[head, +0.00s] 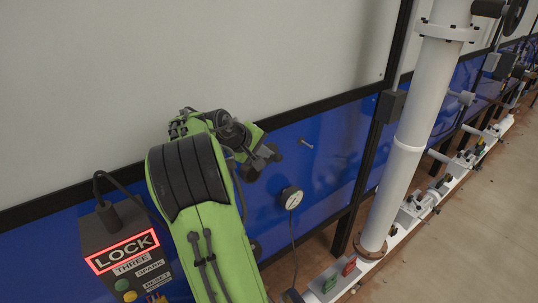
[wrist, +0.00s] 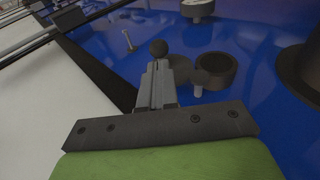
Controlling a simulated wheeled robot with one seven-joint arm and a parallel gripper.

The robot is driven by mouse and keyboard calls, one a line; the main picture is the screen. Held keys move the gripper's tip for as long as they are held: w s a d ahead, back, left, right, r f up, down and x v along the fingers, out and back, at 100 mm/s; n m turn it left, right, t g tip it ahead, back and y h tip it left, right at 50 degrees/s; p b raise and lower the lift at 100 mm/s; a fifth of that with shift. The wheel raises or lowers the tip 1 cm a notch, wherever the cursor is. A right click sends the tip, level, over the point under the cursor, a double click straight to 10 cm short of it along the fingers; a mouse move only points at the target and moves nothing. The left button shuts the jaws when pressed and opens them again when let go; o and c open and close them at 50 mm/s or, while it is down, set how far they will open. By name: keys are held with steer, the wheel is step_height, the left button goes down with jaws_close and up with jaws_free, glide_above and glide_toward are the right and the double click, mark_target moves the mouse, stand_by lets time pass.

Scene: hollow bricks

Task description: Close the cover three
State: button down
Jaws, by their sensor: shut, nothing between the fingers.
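My gripper (wrist: 158,70) shows in the wrist view with its two narrow fingers shut together, nothing between them. A dark round knob (wrist: 158,47) appears just beyond the fingertips; I cannot tell whether they touch. A dark hollow ring (wrist: 215,70) stands out from the blue wall to the right of the fingers. A dark disc (wrist: 180,68), possibly its cover, lies beside it, partly hidden behind the fingers. In the head view my green arm hides much of this area. A panel reading LOCK and THREE (head: 125,250) has its LOCK sign lit red.
A white vertical pipe (head: 408,140) stands farther right. A larger dark round part (wrist: 304,68) is at the wrist view's right edge.

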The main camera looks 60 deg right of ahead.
mark_target(276, 156)
steer(key=x, duration=0.4)
steer(key=shift+s+r+p, duration=0.1)
steer(key=shift+s+p, duration=0.05)
steer(key=shift+p, duration=0.15)
